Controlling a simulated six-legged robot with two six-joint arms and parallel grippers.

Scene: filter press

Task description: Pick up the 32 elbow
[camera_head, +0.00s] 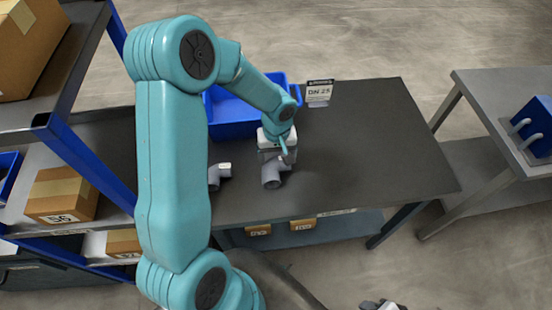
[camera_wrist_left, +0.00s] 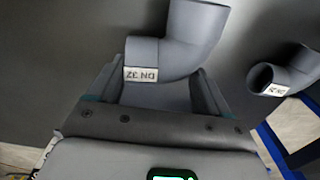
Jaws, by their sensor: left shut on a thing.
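The grey 32 elbow (camera_head: 272,177) is on the dark table top, under my left gripper (camera_head: 275,158). In the left wrist view the elbow (camera_wrist_left: 192,40) carries a white label reading DN 32, upside down, and sits between the two fingers of my left gripper (camera_wrist_left: 158,88). The gripper is shut on it. Whether the elbow touches the table or is just above it I cannot tell. A part of what looks like my right gripper (camera_head: 382,304) shows at the bottom edge of the head view; its fingers are not clear.
A second, smaller grey elbow (camera_head: 216,175) lies to the left, also in the wrist view (camera_wrist_left: 288,72). A blue bin (camera_head: 228,115) and a DN 25 sign (camera_head: 319,93) stand behind. The table's right part (camera_head: 390,165) is clear. A blue-framed shelf with cartons (camera_head: 62,195) stands left.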

